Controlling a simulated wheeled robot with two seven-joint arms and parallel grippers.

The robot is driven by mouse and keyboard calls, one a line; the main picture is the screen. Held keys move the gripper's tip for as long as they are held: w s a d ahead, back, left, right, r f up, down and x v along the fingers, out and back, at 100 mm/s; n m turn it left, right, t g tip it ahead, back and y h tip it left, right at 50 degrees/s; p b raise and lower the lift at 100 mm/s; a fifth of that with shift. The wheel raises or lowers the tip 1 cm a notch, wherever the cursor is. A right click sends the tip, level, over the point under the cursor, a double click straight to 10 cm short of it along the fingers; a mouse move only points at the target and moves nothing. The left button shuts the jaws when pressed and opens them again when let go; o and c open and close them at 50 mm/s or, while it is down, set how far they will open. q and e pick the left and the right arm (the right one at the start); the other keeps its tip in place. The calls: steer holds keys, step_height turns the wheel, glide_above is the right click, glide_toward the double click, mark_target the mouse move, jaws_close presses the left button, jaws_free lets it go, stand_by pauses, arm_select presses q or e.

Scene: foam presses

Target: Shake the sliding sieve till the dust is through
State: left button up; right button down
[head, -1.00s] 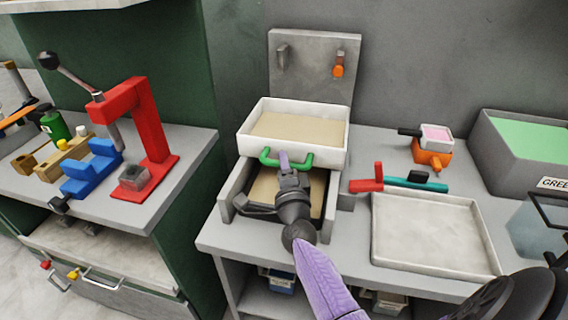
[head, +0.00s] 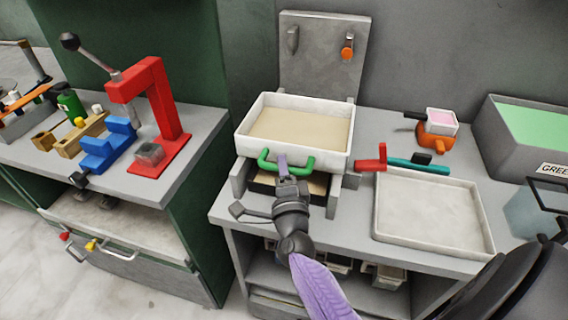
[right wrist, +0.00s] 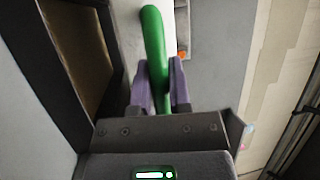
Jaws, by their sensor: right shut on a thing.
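The sliding sieve (head: 243,141) is a white open box on a grey frame (head: 238,190) on the bench. A layer of beige dust (head: 305,128) covers its floor. Its green handle (head: 264,161) faces me. My right gripper (head: 283,163) is shut on the handle's middle. In the right wrist view the purple fingers (right wrist: 160,88) flank the green handle (right wrist: 153,35). Under the sieve a strip of tan surface (head: 317,186) shows in the frame's dark-edged opening; the rest is hidden. My left gripper is not in view.
A grey backplate (head: 322,55) with an orange-tipped hook stands behind the sieve. To the right lie a red and teal tool (head: 418,165) and a shallow pale tray (head: 432,212). A red press (head: 165,120) stands on the left bench.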

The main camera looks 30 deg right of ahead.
steer(key=c, duration=0.6)
jaws_free()
steer(key=v, duration=1)
